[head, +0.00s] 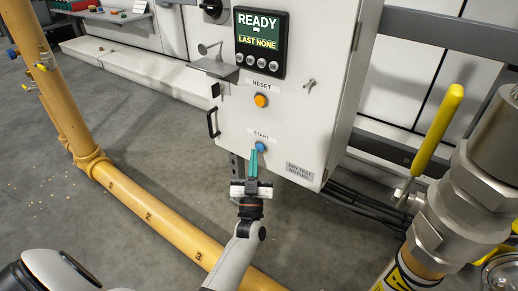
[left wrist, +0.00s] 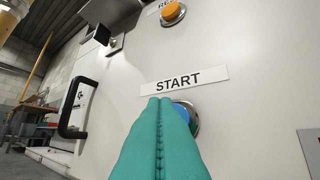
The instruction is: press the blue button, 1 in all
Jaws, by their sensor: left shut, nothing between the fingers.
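The blue button (head: 260,147) is on the front of the white cabinet (head: 235,115), under a START label. In the left wrist view the blue button (left wrist: 184,113) shows beside and partly behind my fingertips. My left gripper (head: 254,153) has green fingers, shut with nothing between them, and its tips are right at the button's lower left. In the left wrist view the left gripper (left wrist: 159,101) covers part of the button; I cannot tell whether the tips touch it. The display (head: 260,42) reads READY and LAST NONE. My right gripper is not in view.
An orange RESET button (head: 260,100) sits above the blue one. A black handle (head: 212,122) and a small shelf (head: 214,68) stick out at the cabinet's left. A yellow pipe (head: 140,208) runs along the floor. A yellow-handled valve (head: 437,130) stands at the right.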

